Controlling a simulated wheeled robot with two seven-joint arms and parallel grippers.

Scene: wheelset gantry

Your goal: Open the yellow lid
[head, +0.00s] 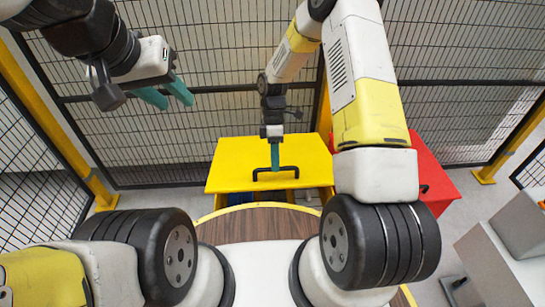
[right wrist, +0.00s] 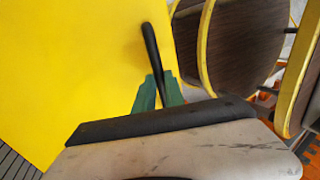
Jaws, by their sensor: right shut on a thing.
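The yellow lid (head: 225,165) lies flat on a box beyond the round wooden top in the head view, and appears shut. It fills the left of the right wrist view (right wrist: 70,70). Its black bar handle (head: 290,169) runs left to right near the lid's front edge; it also shows in the right wrist view (right wrist: 151,45). My right gripper (head: 275,165) points down at the handle's middle. Its teal fingers (right wrist: 158,92) are closed around the handle. My left gripper (head: 175,97) is raised at the upper left, fingers apart and empty, away from the lid.
A red lid (head: 430,175) with a black handle is right of the yellow one, partly behind my right arm. A round wooden top with a yellow rim (head: 255,222) is in front. Dark mesh fencing (head: 230,60) with yellow posts stands behind. A grey cabinet (head: 500,250) is at right.

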